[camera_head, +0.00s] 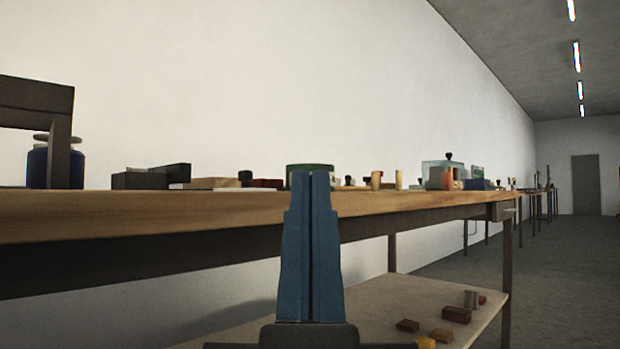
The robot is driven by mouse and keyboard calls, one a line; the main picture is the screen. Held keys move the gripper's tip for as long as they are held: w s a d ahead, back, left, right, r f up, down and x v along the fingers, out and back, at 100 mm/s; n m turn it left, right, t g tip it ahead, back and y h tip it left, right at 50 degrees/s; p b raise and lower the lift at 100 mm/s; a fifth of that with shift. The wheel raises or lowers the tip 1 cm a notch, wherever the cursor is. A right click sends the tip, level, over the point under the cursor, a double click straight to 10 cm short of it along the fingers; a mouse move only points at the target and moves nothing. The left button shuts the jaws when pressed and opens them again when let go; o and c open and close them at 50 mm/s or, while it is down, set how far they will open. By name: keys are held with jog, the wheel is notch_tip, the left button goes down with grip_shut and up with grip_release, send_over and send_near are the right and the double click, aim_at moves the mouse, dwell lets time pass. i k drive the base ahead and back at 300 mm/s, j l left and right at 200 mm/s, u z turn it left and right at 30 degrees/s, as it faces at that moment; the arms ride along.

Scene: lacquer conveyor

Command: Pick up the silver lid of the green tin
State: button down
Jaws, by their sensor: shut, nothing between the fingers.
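My gripper (311,174) points up in the middle of the view. Its two blue fingers are shut against each other with nothing between them. Behind the fingertips, on the wooden table, stands a low, round grey-green thing (296,170) that looks like the green tin. The fingers hide much of its front. The camera is nearly level with the tabletop, so I cannot make out a separate silver lid on it.
The wooden table (150,215) runs across the view. A blue jar (38,166) stands behind a dark frame (62,135) at left. Dark blocks (140,181) lie nearer the tin. Small pegs and a clear box (440,168) stand right. Several blocks lie on the lower shelf (385,300).

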aim_at(245, 176)
jog(key=l+u, duration=0.25)
jog(key=l, duration=0.25)
jog(key=l+u, duration=0.25)
jog(key=l, duration=0.3)
jog(key=i, duration=0.55)
